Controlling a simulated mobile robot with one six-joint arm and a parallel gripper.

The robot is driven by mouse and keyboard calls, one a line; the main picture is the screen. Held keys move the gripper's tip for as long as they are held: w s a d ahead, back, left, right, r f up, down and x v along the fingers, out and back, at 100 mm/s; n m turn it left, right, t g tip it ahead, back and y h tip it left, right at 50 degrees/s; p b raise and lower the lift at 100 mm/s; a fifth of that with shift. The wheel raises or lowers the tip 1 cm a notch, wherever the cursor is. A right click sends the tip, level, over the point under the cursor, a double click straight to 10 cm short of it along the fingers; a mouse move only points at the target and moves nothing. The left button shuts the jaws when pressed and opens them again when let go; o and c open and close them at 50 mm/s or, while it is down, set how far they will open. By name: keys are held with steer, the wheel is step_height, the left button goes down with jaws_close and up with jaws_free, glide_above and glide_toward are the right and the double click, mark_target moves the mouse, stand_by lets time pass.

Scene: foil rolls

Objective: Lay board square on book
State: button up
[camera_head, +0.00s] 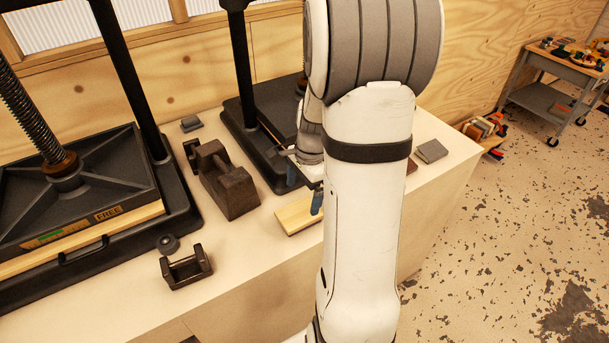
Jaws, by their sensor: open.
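A pale wooden board (293,216) lies on the bench beside the second press, partly hidden behind my arm. My gripper (304,189) is open, with blue fingertips, at the board's far edge. One fingertip appears over the board; I cannot tell whether it touches. A grey book-like block (431,151) lies on the bench right of my arm. A dark red edge (411,165) beside it is mostly hidden by my arm. I cannot tell which of these is the task's book, or whether a book lies in the press behind my arm.
A black screw press (80,195) with a "FREE" label fills the left. The second black press (247,130) stands behind my gripper. The bench (255,285) is clear at front. A tool cart (560,85) stands far right.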

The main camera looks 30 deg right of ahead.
mark_target(306, 209)
step_height(306, 209, up, 6)
steer(key=s+a+r+n+t+h, duration=0.1)
steer(key=s+a+r+n+t, duration=0.2)
steer(key=s+a+r+n, duration=0.4)
steer(key=s+a+n, duration=0.5)
steer(key=a+n, duration=0.1)
steer(key=n, duration=0.4)
steer(key=shift+s+r+n+h, duration=0.15)
steer(key=shift+s+n+h, duration=0.15)
